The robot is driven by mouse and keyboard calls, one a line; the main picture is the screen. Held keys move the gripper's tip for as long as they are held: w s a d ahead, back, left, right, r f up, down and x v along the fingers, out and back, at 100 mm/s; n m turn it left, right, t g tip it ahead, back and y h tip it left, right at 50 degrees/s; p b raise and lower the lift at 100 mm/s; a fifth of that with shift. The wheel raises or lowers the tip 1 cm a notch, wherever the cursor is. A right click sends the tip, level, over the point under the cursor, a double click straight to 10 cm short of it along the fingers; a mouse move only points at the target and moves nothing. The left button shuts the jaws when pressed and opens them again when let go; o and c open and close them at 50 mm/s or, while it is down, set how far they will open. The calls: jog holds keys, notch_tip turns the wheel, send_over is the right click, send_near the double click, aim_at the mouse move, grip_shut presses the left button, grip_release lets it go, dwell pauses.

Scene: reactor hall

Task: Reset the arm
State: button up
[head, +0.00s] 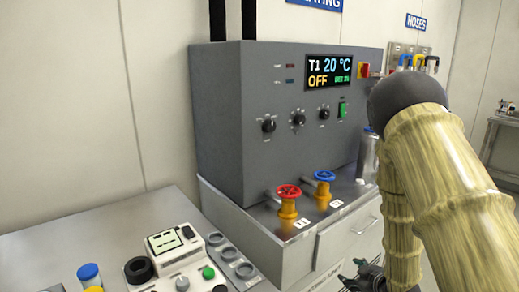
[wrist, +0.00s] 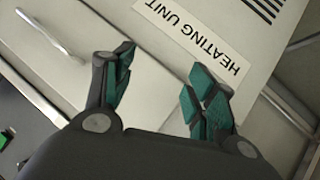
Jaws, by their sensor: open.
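My gripper (wrist: 160,85) is open and empty in the wrist view, its two teal-padded fingers spread apart. Behind the fingers is the pale cabinet front with a "HEATING UNIT" label (wrist: 193,37); no contact with it shows. In the head view my gripper (head: 362,277) is partly visible at the bottom edge, low in front of the cabinet (head: 345,243). My arm, in a yellowish sleeve, fills the right side of the head view and hides part of what is behind it.
A grey heating unit (head: 222,125) stands on the cabinet, its display (head: 329,71) reading 20 °C and OFF. A red valve (head: 288,191) and a blue valve (head: 325,175) stick up in front. A bench with a white device (head: 172,246) is at lower left. A drawer handle (wrist: 47,32) juts out.

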jog(key=s+a+f+m+g+h+p, duration=0.1)
jog(key=s+a+f+m+g, duration=0.15)
jog(key=s+f, duration=0.9)
jog(key=s+a+f+m+g+p, duration=0.1)
jog(key=s+f+m+g, duration=0.1)
jog(key=s, duration=0.8)
jog(key=s+a+f+m+g+h, duration=0.1)
jog(key=s+a+f+m+g, duration=0.1)
jog(key=s, duration=0.9)
jog(key=s+a+f+m+g+p, duration=0.1)
jog(key=s+a+f+m+g, duration=0.1)
jog(key=s, duration=0.9)
notch_tip(320, 180, down, 2)
jog(key=shift+s+a+f+m+g+h+p, duration=0.15)
jog(key=shift+a+m+g+h+p, duration=0.2)
jog(key=shift+g, duration=0.8)
jog(key=shift+d, duration=0.1)
